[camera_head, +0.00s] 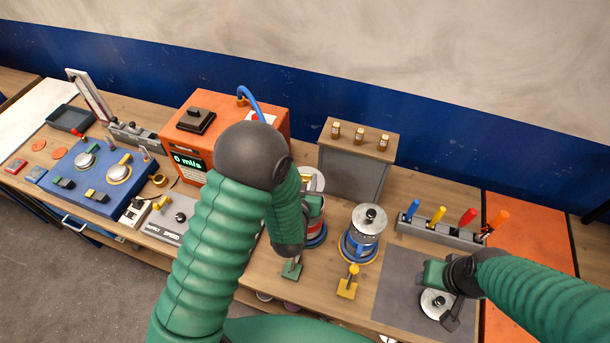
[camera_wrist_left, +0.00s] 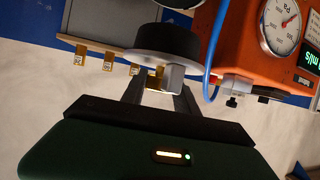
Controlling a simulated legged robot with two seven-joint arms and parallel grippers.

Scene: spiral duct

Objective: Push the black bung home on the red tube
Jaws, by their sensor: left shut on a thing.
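My left gripper (camera_wrist_left: 162,84) is shut on a small grey and brass block next to the black bung (camera_wrist_left: 167,42), a wide black disc with a grey rim. The red tube (camera_head: 318,228) stands in a blue ring in the head view, partly behind my left arm. My left wrist and hand cover the gripped spot there. In the left wrist view a pale rim lies at the top edge, close to the bung; I cannot tell whether they touch. My right gripper (camera_head: 442,300) is low over a round silver lid on the grey mat; its jaw opening is unclear.
Green and yellow taps (camera_head: 348,284) stand in front. A rack (camera_head: 440,234) of coloured handles, a grey cabinet (camera_head: 355,168) and an orange box (camera_head: 283,98) stand behind. The mat's left part is clear.

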